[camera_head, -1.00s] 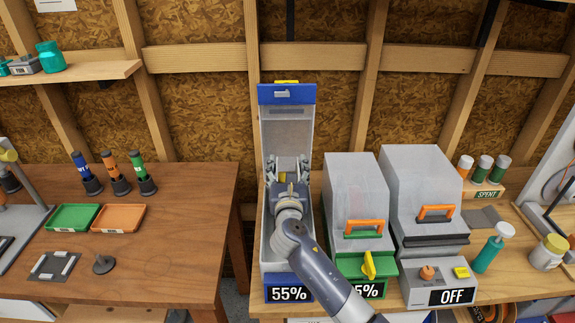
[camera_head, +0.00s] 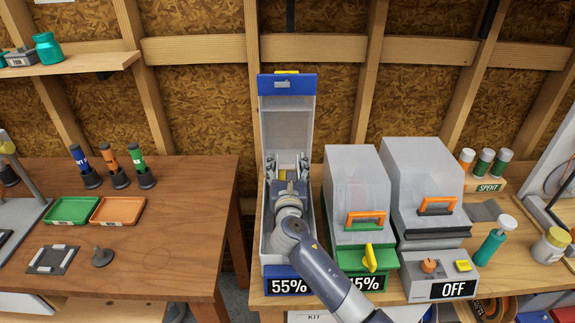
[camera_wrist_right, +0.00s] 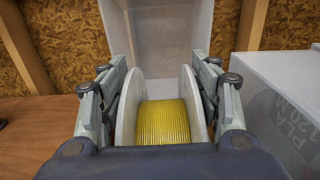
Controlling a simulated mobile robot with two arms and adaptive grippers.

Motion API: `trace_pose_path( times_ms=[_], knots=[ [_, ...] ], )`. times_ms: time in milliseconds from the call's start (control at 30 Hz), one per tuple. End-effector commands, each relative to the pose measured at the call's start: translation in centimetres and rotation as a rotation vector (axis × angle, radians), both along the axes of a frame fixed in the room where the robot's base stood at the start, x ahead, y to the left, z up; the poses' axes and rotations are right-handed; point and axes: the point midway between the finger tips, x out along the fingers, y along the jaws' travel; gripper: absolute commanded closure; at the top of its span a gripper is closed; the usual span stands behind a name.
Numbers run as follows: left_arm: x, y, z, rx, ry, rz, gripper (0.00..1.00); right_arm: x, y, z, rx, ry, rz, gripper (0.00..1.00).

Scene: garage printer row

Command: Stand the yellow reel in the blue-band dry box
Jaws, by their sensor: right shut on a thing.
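The blue-band dry box (camera_head: 266,236) stands on the right bench with its lid up, the blue band (camera_head: 288,84) at the top and a 55% label in front. My right gripper (camera_head: 287,165) is inside the open box, its arm coming in from the front. In the right wrist view the gripper (camera_wrist_right: 163,95) is shut on the yellow reel (camera_wrist_right: 163,122), fingers against the outer faces of its two pale flanges. The yellow winding shows between the flanges. The reel's lower part and the box floor are hidden, so I cannot tell if it touches the floor. My left gripper is not in view.
A green-band dry box (camera_head: 357,190) with a 15% label stands close on the right, its lid shut. A grey unit marked OFF (camera_head: 424,180) is beyond it. The left bench (camera_head: 180,240) holds trays and stands; a gap separates the benches.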

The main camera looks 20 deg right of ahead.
Motion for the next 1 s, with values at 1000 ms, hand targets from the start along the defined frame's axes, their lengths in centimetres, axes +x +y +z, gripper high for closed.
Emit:
trace_pose_path(
  times_ms=[1000],
  knots=[
    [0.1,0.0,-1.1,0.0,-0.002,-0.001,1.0,0.0,0.0,-1.7,-0.001,-0.003,0.001,1.0]
  ],
)
